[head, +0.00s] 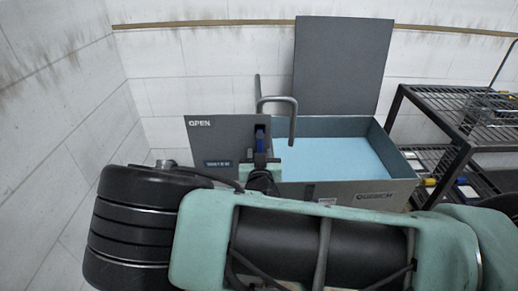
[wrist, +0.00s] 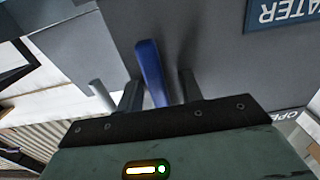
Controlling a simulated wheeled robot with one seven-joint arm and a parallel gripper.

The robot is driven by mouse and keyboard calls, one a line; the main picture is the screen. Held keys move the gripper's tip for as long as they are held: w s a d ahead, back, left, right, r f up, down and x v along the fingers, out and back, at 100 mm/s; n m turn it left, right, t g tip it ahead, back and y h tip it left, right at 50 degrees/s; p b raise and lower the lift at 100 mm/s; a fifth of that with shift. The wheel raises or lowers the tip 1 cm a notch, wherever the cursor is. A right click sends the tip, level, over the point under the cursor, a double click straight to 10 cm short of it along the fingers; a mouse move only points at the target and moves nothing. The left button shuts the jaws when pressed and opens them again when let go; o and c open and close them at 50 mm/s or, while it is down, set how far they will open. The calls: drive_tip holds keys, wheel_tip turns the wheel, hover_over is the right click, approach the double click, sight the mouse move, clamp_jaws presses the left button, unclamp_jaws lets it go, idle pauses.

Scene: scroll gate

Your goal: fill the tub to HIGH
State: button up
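The grey tub (head: 405,163) holds light blue water (head: 335,157), with a strip of inner wall showing above the surface. No level marking is readable. A grey spout (head: 278,99) bends over the tub's left end. A blue lever (head: 260,139) stands on the grey panel marked OPEN and WATER (head: 215,140); it also shows in the wrist view (wrist: 150,72). My gripper (wrist: 162,92) is open, with one finger on each side of the lever. A gap shows between the lever and the right finger; contact on the left is unclear. My arm hides the tub's lower front.
A raised dark grey lid (head: 342,65) stands behind the tub. A black wire rack (head: 450,110) with items on its shelves stands close on the right. White tiled walls (head: 190,75) close off the back and left.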

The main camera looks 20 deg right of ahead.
drive_tip(key=shift+w+d, duration=0.1)
drive_tip(key=shift+w, duration=0.05)
drive_tip(key=shift+c, duration=0.3)
clamp_jaws()
